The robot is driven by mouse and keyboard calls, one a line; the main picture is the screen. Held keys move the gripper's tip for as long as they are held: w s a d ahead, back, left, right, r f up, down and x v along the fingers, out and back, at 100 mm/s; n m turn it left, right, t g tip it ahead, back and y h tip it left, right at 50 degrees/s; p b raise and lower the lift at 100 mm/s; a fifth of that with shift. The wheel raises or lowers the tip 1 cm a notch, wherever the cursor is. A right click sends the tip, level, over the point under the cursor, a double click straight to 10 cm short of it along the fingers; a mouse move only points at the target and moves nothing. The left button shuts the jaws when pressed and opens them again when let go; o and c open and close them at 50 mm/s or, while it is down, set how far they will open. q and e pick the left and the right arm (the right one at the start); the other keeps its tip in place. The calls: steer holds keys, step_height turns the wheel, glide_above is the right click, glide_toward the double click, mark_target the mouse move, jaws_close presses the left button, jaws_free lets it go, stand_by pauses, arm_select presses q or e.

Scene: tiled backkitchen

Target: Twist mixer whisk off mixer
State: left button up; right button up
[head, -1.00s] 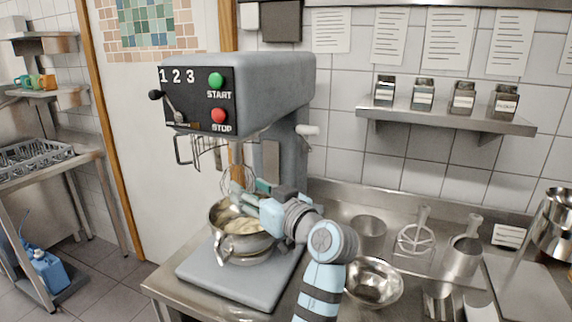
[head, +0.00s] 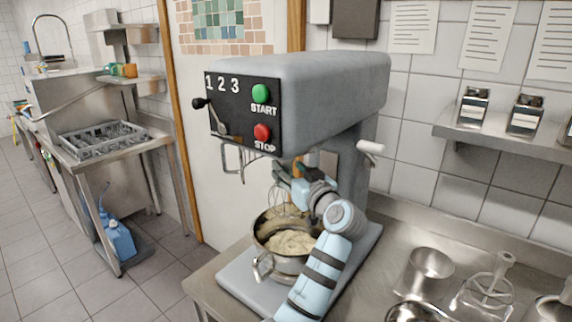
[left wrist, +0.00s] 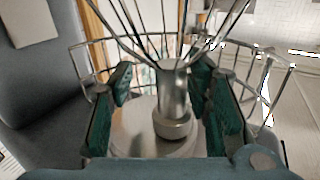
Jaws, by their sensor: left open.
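The grey stand mixer (head: 325,85) has a black panel with START and STOP buttons. Its wire whisk (head: 274,201) hangs under the head, over the bowl, and is partly hidden by my gripper. My left gripper (head: 284,178) is raised just under the mixer head, at the top of the whisk. In the left wrist view, the whisk's metal shank (left wrist: 172,95) stands between the green finger pads of my left gripper (left wrist: 165,105). The pads are apart, with gaps showing beside the shank. My right gripper is not in view.
A steel bowl (head: 264,234) of pale dough stands on the mixer base below the whisk. A wire guard (left wrist: 92,62) surrounds the whisk area. A beater (head: 490,285) and a steel pot (head: 430,266) stand on the counter at right. A shelf (head: 500,135) is on the wall.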

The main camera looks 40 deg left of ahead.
arm_select(q)
steer(key=shift+a+r, duration=0.1)
steer(key=shift+a, duration=0.1)
steer(key=shift+s+r, duration=0.1)
steer(key=shift+s, duration=0.15)
steer(key=shift+s+r, duration=0.25)
steer(key=shift+s, duration=0.3)
steer(key=shift+c, duration=0.8)
steer(key=c, duration=0.3)
steer(key=shift+w+f, duration=0.1)
steer(key=c, duration=0.4)
jaws_close()
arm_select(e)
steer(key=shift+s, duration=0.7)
arm_select(q)
steer(key=shift+t+h+p, duration=0.3)
steer(key=shift+t, duration=0.3)
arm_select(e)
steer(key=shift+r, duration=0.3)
